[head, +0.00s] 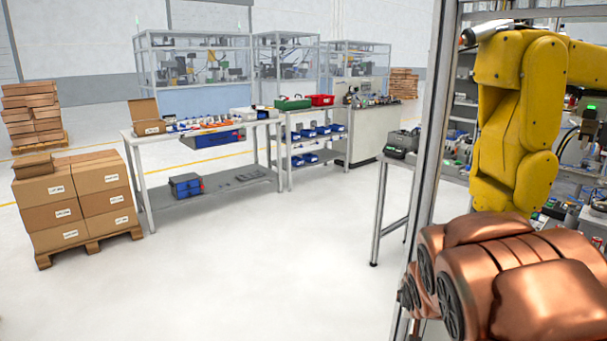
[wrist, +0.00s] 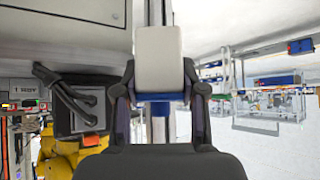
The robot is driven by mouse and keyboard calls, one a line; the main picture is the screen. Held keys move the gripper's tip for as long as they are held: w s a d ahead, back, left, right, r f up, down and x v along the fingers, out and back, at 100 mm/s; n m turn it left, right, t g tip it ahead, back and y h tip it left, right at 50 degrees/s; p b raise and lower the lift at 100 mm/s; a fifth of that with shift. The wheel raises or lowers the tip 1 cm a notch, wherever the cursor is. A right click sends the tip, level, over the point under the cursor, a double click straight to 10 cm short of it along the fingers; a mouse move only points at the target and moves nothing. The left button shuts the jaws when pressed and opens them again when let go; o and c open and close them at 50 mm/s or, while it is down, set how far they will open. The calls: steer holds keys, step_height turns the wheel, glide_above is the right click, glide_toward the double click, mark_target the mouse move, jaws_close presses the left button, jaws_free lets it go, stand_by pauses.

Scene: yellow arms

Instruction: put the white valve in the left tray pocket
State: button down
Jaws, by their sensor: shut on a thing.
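My gripper (wrist: 160,72) shows in the wrist view, its dark fingers closed on both sides of the white valve (wrist: 158,45). The visible part of the valve is a pale, blocky body, with a blue part below it between the fingers. The valve is held up in the air, and the gripper's dark body hides its lower part. My gripper and the valve do not show in the head view. I cannot make out the tray or its left pocket in either view.
A yellow robot arm (head: 517,110) stands behind a metal frame post (head: 432,130) at the right of the head view. A white workbench (head: 150,138), boxes on a pallet (head: 75,205) and a shelf cart (head: 316,141) stand further left. The floor between is clear.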

steer(key=w+a+f+n+y, duration=0.1)
steer(key=w+a+n+y, duration=0.1)
steer(key=a, duration=0.6)
steer(key=shift+w+a+f+n+y, duration=0.4)
steer(key=shift+w+n, duration=0.4)
steer(key=shift+w, duration=0.4)
step_height(320, 180, up, 6)
steer(key=p, duration=0.6)
steer(key=shift+r+p, duration=0.2)
steer(key=shift+p, duration=0.1)
